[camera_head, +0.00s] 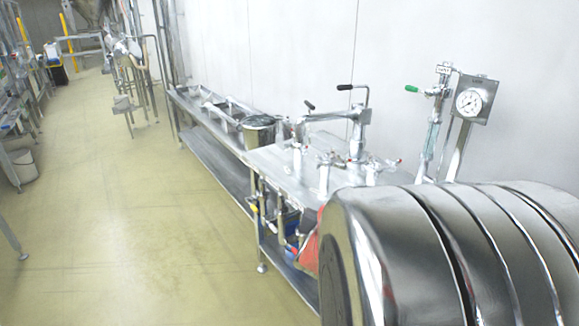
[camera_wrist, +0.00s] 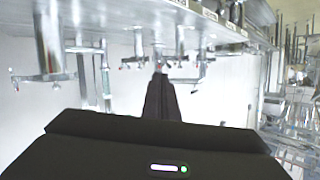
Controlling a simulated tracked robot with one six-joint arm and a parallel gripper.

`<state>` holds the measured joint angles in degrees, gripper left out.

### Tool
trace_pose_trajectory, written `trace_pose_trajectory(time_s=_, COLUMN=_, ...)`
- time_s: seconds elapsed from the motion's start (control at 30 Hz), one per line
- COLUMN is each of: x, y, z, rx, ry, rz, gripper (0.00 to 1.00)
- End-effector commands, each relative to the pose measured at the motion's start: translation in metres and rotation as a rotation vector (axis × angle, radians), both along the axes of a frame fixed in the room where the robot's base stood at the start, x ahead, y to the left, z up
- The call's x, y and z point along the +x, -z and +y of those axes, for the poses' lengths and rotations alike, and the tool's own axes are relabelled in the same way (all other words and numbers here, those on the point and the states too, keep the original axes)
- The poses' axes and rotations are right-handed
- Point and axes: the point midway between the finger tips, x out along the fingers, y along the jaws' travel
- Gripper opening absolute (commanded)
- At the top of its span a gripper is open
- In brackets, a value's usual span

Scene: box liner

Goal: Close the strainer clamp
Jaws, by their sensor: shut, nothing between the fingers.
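The steel pipework with the strainer (camera_head: 356,135) stands on the metal bench in the head view. It has upright pipes, a horizontal pipe and black-tipped handles. I cannot pick out the strainer clamp or tell whether it is open. My gripper (camera_wrist: 161,80) is black and shut, with nothing in it. In the wrist view, which looks upside down, it points toward small pipe fittings (camera_wrist: 180,57) near the bench. I cannot tell whether its tips touch them. My gripper does not show in the head view.
The metal bench (camera_head: 283,168) runs along the white wall. A metal pot (camera_head: 258,132) is further back.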

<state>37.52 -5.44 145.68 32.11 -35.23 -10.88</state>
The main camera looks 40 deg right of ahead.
Motion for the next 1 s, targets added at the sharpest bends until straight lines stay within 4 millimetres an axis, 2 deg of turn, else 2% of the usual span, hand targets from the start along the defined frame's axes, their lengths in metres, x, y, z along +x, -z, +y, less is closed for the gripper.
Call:
trace_pose_trajectory(time_s=0.03, x=-0.018, y=0.006, z=-0.021, rx=-0.024, ry=0.072, rz=0.001, gripper=0.00)
trace_pose_trajectory(time_s=0.1, x=-0.045, y=0.009, z=-0.046, rx=-0.070, ry=0.171, rz=-0.002, gripper=0.00)
trace_pose_trajectory(time_s=0.23, x=-0.103, y=0.014, z=-0.085, rx=-0.161, ry=0.357, rz=0.013, gripper=0.00)
trace_pose_trajectory(time_s=0.4, x=-0.178, y=0.017, z=-0.114, rx=-0.276, ry=0.572, rz=0.060, gripper=0.00)
trace_pose_trajectory(time_s=0.5, x=-0.207, y=0.017, z=-0.120, rx=-0.325, ry=0.652, rz=0.088, gripper=0.00)
trace_pose_trajectory(time_s=0.63, x=-0.223, y=0.015, z=-0.122, rx=-0.356, ry=0.702, rz=0.105, gripper=0.00)
trace_pose_trajectory(time_s=1.0, x=-0.224, y=0.015, z=-0.123, rx=-0.359, ry=0.703, rz=0.104, gripper=0.00)
